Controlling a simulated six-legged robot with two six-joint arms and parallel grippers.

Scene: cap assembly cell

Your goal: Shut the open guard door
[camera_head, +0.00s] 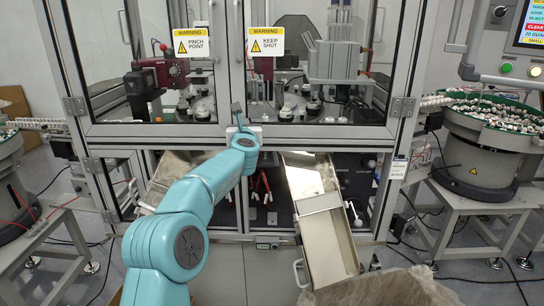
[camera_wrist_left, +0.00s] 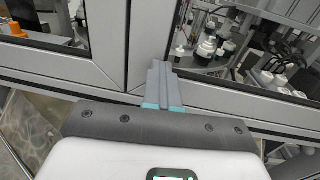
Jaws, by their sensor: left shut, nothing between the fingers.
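Two glazed guard doors with grey metal frames fill the front of the machine. The left guard door (camera_head: 158,131) carries a pinch point sign and hinges at the left. The right guard door (camera_head: 320,132) carries a keep shut sign and hinges at the right. Both look nearly in line; I cannot tell whether either stands slightly ajar. My left gripper (camera_head: 238,112) is shut and empty, in front of the frames where the doors meet. Its fingers show in the left wrist view (camera_wrist_left: 165,88) against the meeting frames; contact is unclear. My right gripper is out of view.
Below the doors, a tilted metal chute (camera_head: 325,225) sticks out at the front. A bowl feeder (camera_head: 490,130) stands at the right and another (camera_head: 8,155) at the left. A bin with a liner (camera_head: 385,290) is at the bottom right.

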